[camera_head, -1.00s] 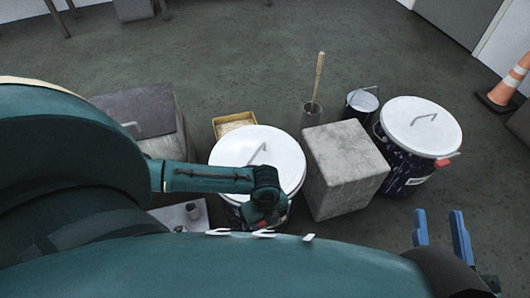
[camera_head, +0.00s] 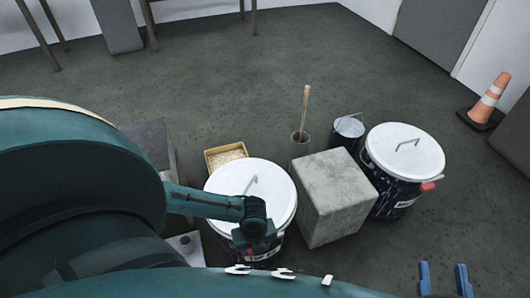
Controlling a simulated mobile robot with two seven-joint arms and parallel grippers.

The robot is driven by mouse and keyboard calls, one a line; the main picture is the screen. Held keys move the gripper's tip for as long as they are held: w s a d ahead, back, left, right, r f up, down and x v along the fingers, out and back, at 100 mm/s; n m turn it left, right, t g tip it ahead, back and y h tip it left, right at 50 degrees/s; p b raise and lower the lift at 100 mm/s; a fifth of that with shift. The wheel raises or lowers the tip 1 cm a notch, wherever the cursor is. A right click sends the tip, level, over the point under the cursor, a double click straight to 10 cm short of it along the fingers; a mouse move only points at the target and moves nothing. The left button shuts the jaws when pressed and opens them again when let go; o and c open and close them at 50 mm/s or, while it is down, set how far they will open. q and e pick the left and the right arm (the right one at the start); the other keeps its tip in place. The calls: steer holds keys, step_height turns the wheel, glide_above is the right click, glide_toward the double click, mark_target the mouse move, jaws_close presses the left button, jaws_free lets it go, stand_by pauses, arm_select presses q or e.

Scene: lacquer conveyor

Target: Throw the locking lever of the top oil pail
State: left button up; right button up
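Two dark pails with white lids and wire handles stand on the floor. The near pail (camera_head: 230,180) is left of the grey block. The far pail (camera_head: 405,150) is right of it, with a red lever (camera_head: 428,187) at its rim. My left arm reaches across the near pail's lid. My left gripper (camera_head: 257,243) points down at that pail's front rim; its fingertips and any lever there are hidden. I cannot tell whether it touches. My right gripper (camera_head: 444,281) shows two blue fingers, apart and empty, at the bottom edge, well away from both pails.
A grey concrete block (camera_head: 335,190) stands between the pails. Behind are a yellow tray (camera_head: 212,162), a grey cylinder with a wooden stick (camera_head: 304,110) and a small bucket (camera_head: 347,130). An orange cone (camera_head: 488,98) stands far right.

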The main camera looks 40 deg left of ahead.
arm_select(q)
steer(key=o, duration=1.4)
steer(key=shift+r, duration=0.35)
steer(key=shift+r+p, duration=2.9)
steer(key=shift+r, duration=3.35)
arm_select(e)
steer(key=shift+d+f+m+g+h, duration=0.1)
steer(key=shift+d+m+g+h, duration=0.45)
steer(key=shift+g+h, duration=0.3)
steer(key=shift+d+f+m+g+h, duration=0.1)
steer(key=shift+d+m+g+h, duration=0.45)
steer(key=shift+g+h, duration=0.25)
